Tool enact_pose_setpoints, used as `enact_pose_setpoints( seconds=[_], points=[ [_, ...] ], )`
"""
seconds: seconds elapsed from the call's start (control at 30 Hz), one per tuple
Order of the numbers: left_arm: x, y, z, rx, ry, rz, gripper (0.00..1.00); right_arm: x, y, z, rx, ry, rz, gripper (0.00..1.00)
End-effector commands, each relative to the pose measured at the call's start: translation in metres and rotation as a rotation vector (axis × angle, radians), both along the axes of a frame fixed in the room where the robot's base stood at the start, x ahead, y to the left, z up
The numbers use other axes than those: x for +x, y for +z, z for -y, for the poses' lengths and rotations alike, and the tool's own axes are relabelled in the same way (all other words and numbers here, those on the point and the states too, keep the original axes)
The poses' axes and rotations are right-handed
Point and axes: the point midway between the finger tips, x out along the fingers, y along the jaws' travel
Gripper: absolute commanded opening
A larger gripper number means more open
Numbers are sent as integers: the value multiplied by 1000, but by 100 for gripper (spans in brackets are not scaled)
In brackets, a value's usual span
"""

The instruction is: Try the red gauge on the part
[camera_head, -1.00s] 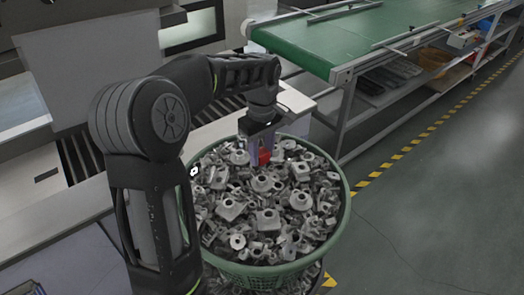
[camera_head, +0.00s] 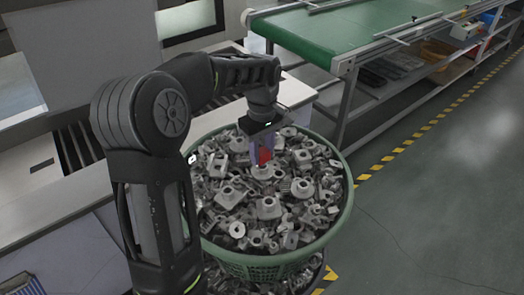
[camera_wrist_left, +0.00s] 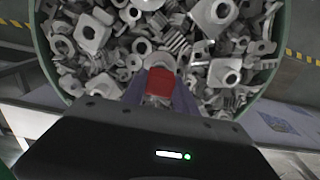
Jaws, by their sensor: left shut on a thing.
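The red gauge (camera_head: 264,156) is between the fingers of my left gripper (camera_head: 262,160), which is shut on it over the basket. In the left wrist view the red gauge (camera_wrist_left: 160,78) shows between the two fingertips of the gripper (camera_wrist_left: 158,88). A pale grey part lies right at its far end; I cannot tell whether the two touch. Many grey metal parts (camera_head: 268,207) fill the basket below, and which of them is the task's part is unclear. My right gripper is in neither view now.
The green basket (camera_head: 346,205) has a raised round rim. A green conveyor table (camera_head: 335,35) with shelves stands behind it at the right. A pale counter (camera_head: 60,205) is at the left. The floor at the right is clear, with a yellow-black line (camera_head: 410,142).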

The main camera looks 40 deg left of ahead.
Motion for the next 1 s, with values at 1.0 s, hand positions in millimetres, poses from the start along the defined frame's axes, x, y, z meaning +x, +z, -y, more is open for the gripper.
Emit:
enact_pose_setpoints(
  seconds=[1.0],
  points=[
    [0,-7,1,0,0,0,0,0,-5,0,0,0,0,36]
  ],
)
